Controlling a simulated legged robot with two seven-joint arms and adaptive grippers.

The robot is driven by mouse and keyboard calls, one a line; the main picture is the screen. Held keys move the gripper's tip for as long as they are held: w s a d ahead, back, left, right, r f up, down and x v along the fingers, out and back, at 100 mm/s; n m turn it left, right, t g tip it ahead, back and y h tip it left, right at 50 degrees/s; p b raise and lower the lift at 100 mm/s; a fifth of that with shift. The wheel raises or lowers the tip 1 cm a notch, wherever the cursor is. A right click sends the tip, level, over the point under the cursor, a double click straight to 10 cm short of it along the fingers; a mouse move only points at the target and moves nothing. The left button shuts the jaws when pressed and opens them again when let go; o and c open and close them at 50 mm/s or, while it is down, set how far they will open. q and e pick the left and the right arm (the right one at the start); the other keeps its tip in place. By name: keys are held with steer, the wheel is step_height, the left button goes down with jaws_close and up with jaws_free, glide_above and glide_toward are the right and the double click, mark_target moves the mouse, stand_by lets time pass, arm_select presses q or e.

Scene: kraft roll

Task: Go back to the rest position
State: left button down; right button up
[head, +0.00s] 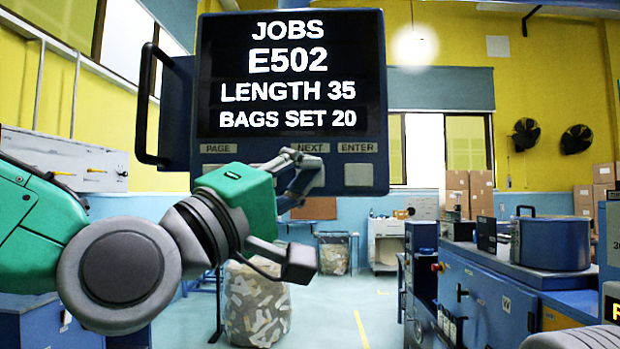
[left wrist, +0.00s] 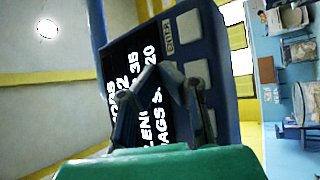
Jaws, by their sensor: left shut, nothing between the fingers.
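My left gripper (head: 303,165) is shut and empty, raised in front of the lower edge of a dark blue control panel (head: 374,90). It overlaps the NEXT button area in the head view; I cannot tell whether it touches. The panel's screen (head: 288,70) reads JOBS, E502, LENGTH 35, BAGS SET 20. Under it are the labels PAGE, NEXT and ENTER; the grey key under ENTER (head: 358,174) shows, while the gripper partly hides the others. In the left wrist view the gripper (left wrist: 155,90) stands before the tilted panel (left wrist: 222,70). My right gripper is not in view.
The panel has a black side handle (head: 143,100) at its left. A blue machine bench (head: 480,285) with a blue pot (head: 550,243) stands at the right. A clear bag of scraps (head: 256,305) stands on the floor below my left arm. The middle floor is open.

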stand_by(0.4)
arm_select(q)
steer(key=w+a+f+g+y+b, duration=0.1)
steer(key=w+a+f+g+y, duration=0.15)
steer(key=f, duration=1.55)
steer(key=w+a+f+g+y+b, duration=0.15)
steer(key=f+y, duration=0.25)
steer(key=f, duration=1.3)
steer(key=s+a+f+m+g+y+b, duration=0.1)
steer(key=s+a+f+g+y, duration=0.2)
steer(key=f, duration=0.9)
steer(key=s+a+f+m+g+y+b, duration=0.15)
steer(key=s+a+f, duration=0.25)
steer(key=f, duration=0.7)
steer(key=s+a+f+m+g+y+b, duration=0.1)
steer(key=s+a+f+g, duration=0.3)
steer(key=s+a+f, duration=0.4)
steer(key=s+a+f+m+g+y+b, duration=0.1)
steer(key=s+a+f+m+g+y, duration=0.2)
steer(key=s+a+f, duration=0.5)
steer(key=s+f+g, duration=0.1)
steer(key=s+f, duration=0.2)
steer(key=s, duration=0.3)
steer(key=shift+s+a+f, duration=0.3)
steer(key=shift+w, duration=0.15)
